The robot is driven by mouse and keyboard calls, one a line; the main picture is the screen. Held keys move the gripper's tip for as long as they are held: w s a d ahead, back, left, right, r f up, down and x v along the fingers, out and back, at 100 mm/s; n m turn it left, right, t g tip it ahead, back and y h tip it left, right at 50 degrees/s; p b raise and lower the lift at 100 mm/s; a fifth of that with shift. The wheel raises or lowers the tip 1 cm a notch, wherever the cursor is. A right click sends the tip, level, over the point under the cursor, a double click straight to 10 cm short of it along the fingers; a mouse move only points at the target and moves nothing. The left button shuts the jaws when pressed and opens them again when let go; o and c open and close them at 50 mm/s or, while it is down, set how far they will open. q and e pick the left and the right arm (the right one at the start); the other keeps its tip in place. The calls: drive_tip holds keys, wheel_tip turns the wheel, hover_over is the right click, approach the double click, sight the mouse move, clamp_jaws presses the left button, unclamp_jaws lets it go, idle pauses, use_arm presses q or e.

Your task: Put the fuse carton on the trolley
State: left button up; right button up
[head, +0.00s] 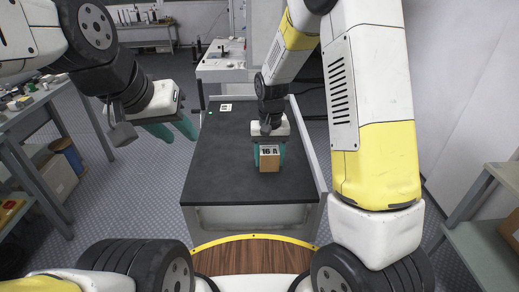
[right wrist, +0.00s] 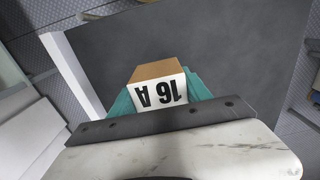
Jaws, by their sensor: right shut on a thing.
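The fuse carton (head: 269,164) is a small brown box with a white label reading "16 A". My right gripper (head: 269,154) is shut on it, with teal fingers at its sides. In the right wrist view the carton (right wrist: 158,84) shows between the fingers, its label upside down. The carton is over the dark top of the trolley (head: 225,160), right of its middle. I cannot tell whether its underside touches the top. My left gripper (head: 172,131) is empty and open, its teal fingers apart, left of the trolley.
The trolley has a pale rail (head: 308,145) along its right side, and its top is mostly bare. A small white square with a dark mark (head: 225,107) lies at its far left corner. A white bench (head: 222,70) stands behind. Shelves stand at the left (head: 30,115) and right (head: 485,240).

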sight(261, 162)
drive_tip(key=w+a, duration=0.2)
drive_tip(key=shift+w+a+f, duration=0.1)
drive_tip(key=shift+w+f, duration=0.05)
drive_tip(key=shift+w, duration=0.25)
drive_tip(key=shift+w+f, duration=0.1)
drive_tip(key=shift+f, duration=1.65)
drive_tip(key=shift+f, duration=0.1)
drive_tip(key=o, duration=1.6)
